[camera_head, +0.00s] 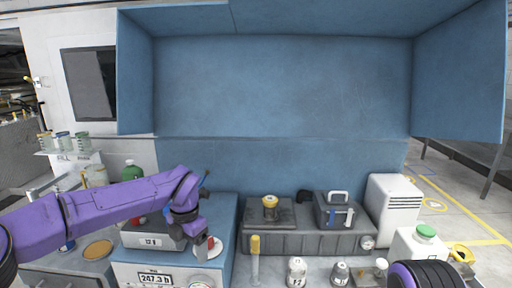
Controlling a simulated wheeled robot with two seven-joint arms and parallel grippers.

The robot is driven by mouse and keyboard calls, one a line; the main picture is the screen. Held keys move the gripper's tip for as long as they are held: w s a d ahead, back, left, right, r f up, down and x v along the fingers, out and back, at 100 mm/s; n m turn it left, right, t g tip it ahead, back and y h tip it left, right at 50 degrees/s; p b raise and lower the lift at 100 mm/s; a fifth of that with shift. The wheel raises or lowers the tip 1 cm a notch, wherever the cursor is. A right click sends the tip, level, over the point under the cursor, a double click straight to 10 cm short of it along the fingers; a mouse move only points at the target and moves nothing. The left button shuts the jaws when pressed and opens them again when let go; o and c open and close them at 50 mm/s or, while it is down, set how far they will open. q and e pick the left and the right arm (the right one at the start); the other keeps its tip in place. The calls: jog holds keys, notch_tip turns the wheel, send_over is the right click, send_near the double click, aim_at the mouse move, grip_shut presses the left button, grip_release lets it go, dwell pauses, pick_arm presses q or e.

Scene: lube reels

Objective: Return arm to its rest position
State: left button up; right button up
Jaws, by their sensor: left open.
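My left arm, purple with dark joints, comes in from the left edge and reaches over the bench. My left gripper (200,240) hangs at its end, pointing down, and is open. It is just above a pale round dish (208,249) on the blue unit, close to a small red item (211,243). I cannot tell whether it touches them. Of my right arm only a dark and purple rounded part shows at the bottom right; its gripper is out of view.
A blue unit (160,278) reads 247.3. A grey machine (290,241) carries a yellow-topped part (269,202) and a dark handled box (337,211). A yellow-capped tube (255,258), small bottles (296,270) and a green-capped white jug (422,243) stand nearby. Blue hood panels (285,85) rise behind.

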pick_arm(q)
jog(key=s+a+f+m+t+y, duration=0.2)
jog(key=f+m, duration=0.2)
jog(key=f, duration=0.3)
jog(key=s+a+f+m+t+y+b, duration=0.1)
jog(key=s+f+m+t, duration=0.2)
jog(key=f, duration=0.4)
jog(key=s+a+f+m+t+y, duration=0.2)
jog(key=f+m, duration=0.2)
jog(key=f, duration=0.4)
jog(key=s+a+f+m+g, duration=0.1)
jog(key=s+f+m, duration=0.3)
jog(key=s, duration=0.6)
jog(key=s+a+f+m+g+h+b, duration=0.1)
jog(key=s+a+f+m, duration=0.3)
jog(key=s, duration=0.5)
jog(key=s+a+f+m+g, duration=0.2)
jog(key=s+a+f+m, duration=0.1)
jog(key=s, duration=0.7)
jog(key=shift+s+f+m+h+b, duration=0.35)
jog(key=shift+f+m+h, duration=0.05)
jog(key=shift+f, duration=0.5)
pick_arm(e)
jog(key=f, duration=0.2)
jog(key=shift+w+f, duration=0.25)
jog(key=shift+f, duration=0.15)
